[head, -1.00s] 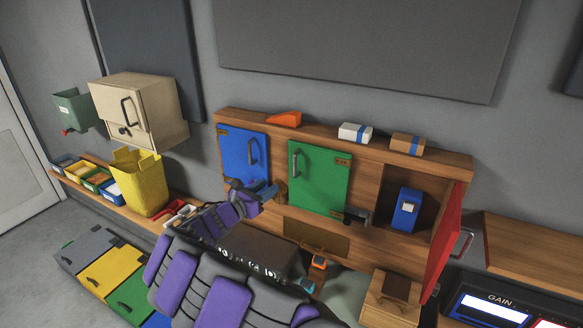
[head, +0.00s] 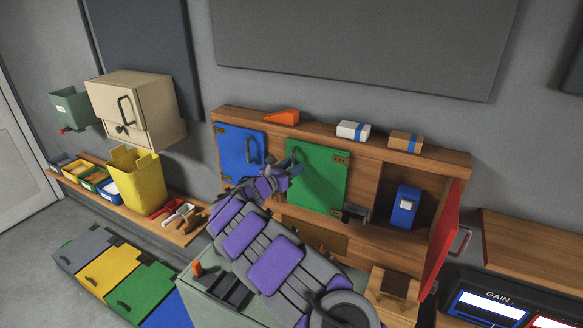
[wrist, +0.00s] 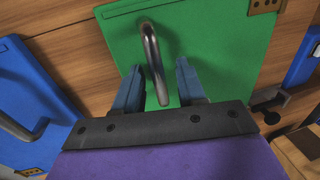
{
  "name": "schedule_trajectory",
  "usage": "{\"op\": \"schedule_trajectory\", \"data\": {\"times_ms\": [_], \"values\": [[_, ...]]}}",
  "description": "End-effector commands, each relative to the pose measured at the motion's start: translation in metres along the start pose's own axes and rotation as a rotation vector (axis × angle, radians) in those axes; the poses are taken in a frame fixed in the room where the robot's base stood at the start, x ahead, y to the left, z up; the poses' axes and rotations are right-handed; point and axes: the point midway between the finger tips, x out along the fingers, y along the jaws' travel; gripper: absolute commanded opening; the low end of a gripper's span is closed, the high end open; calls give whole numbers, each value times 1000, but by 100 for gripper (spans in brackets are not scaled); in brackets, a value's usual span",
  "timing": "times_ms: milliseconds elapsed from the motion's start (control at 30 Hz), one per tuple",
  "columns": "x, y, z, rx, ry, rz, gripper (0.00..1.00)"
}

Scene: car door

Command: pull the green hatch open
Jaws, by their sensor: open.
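The green hatch (head: 322,178) is shut in the middle of the wooden cabinet, with hinges on its right edge. It fills much of the wrist view (wrist: 220,50). Its grey bar handle (wrist: 153,58) shows between my two blue fingers in the wrist view. My gripper (head: 290,172) is open at the left part of the hatch, one finger on each side of the handle. My gripper (wrist: 159,68) does not clasp the bar; contact cannot be told. In the head view my gripper hides most of the handle.
A shut blue door (head: 240,152) with a handle is left of the hatch. A dark latch (head: 355,213) sits at the hatch's lower right. A red door (head: 442,240) stands open at the right, beside a compartment with a blue box (head: 405,206).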

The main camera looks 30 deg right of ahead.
Motion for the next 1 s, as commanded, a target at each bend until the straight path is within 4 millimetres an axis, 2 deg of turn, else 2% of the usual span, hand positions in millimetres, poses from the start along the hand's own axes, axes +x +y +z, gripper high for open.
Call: {"op": "schedule_trajectory", "data": {"times_ms": [200, 600, 1000], "values": [[-1, 1, 0, 0, 0, 2, 38], [4, 0, -1, 1, 4, 1, 0], [2, 1, -1, 0, 3, 2, 0]]}}
